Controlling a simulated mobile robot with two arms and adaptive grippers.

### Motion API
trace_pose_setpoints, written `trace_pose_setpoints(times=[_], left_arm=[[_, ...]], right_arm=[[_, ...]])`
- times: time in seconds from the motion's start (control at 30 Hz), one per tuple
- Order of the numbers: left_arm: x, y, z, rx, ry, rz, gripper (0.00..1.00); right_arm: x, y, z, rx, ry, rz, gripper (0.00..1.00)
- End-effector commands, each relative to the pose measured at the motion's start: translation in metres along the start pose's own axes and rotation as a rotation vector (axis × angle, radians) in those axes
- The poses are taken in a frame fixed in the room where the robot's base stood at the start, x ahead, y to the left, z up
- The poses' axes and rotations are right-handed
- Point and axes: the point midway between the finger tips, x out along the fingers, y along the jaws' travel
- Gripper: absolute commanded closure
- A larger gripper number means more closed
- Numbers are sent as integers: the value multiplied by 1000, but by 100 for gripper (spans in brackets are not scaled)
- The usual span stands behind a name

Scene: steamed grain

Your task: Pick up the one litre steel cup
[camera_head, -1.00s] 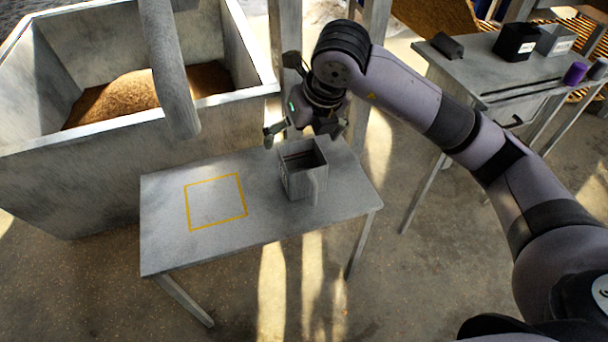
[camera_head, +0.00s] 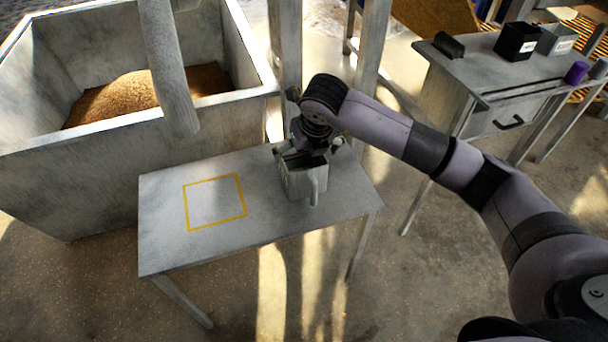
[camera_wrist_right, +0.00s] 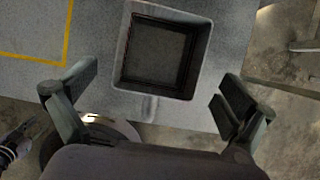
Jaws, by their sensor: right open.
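The one litre steel cup (camera_head: 297,184) is a square grey cup, upright on the small grey table (camera_head: 160,235), right of the yellow outlined square. Its handle faces the table's front edge. In the right wrist view I look down into the open cup (camera_wrist_right: 163,55), and it looks empty. My right gripper (camera_head: 308,149) is above the cup, pointing down, and hides part of its rim. In the right wrist view its fingers (camera_wrist_right: 153,97) are spread wide, with the cup's handle side between and ahead of them. I cannot see contact. My left gripper is not in view.
The yellow square (camera_head: 215,203) on the table is bare. A large grey bin (camera_head: 90,185) with brown grain stands behind left, under a hanging pipe (camera_head: 165,70). Metal posts (camera_head: 290,60) rise behind the table. A second table (camera_head: 470,70) at right bears dark boxes and a purple item.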

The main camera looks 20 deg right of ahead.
Motion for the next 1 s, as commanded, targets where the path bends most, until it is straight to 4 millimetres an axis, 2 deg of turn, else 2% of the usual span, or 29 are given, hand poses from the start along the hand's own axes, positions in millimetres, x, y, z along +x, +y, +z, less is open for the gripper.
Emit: trace_pose_setpoints(times=[0.1,0.23,0.37,0.53,1.0], left_arm=[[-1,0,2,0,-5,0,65],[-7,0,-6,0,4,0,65],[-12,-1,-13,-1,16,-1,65],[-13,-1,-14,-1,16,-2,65],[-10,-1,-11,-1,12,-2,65]], right_arm=[[22,0,-4,1,5,-2,0],[37,0,-3,0,4,0,0],[43,0,-2,0,1,0,0],[43,0,-2,-1,1,0,0],[42,0,-2,0,1,0,31]])
